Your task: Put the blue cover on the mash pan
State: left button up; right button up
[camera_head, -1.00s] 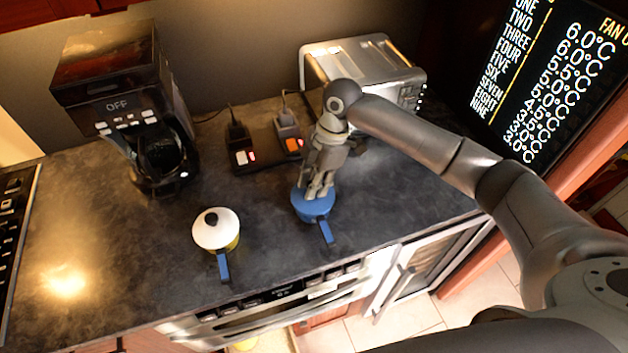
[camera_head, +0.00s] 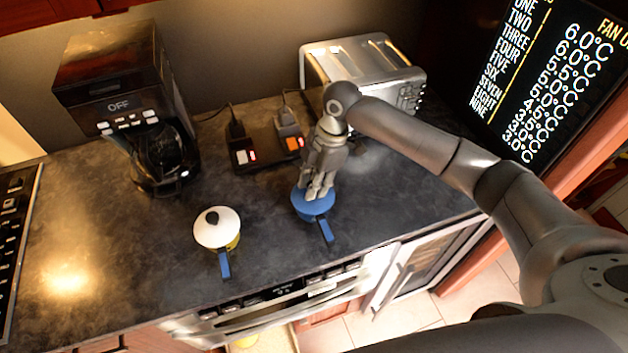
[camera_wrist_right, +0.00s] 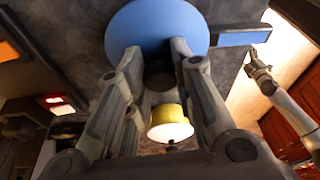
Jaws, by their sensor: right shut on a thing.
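The blue cover (camera_head: 312,203) sits on a small pan with a blue handle (camera_head: 326,231) at the middle of the counter. My right gripper (camera_head: 318,190) points down at the cover. In the right wrist view the fingers (camera_wrist_right: 160,80) close around a dark knob on the blue cover (camera_wrist_right: 150,25). Another pan, yellow with a white lid, black knob and blue handle (camera_head: 217,230), stands to the left; it also shows in the right wrist view (camera_wrist_right: 170,122). No label shows which one is the mash pan. My left gripper is not in the head view.
A coffee maker (camera_head: 128,105) stands at the back left and a toaster (camera_head: 360,68) at the back right. A hob (camera_head: 15,235) is at the far left. The counter between the pans is clear.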

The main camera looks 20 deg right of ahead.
dwell(0.3)
jog(key=o, duration=1.4)
jog(key=shift+r, duration=0.1)
notch_tip(320, 180, up, 5)
jog(key=p, duration=0.5)
jog(key=shift+r, duration=0.9)
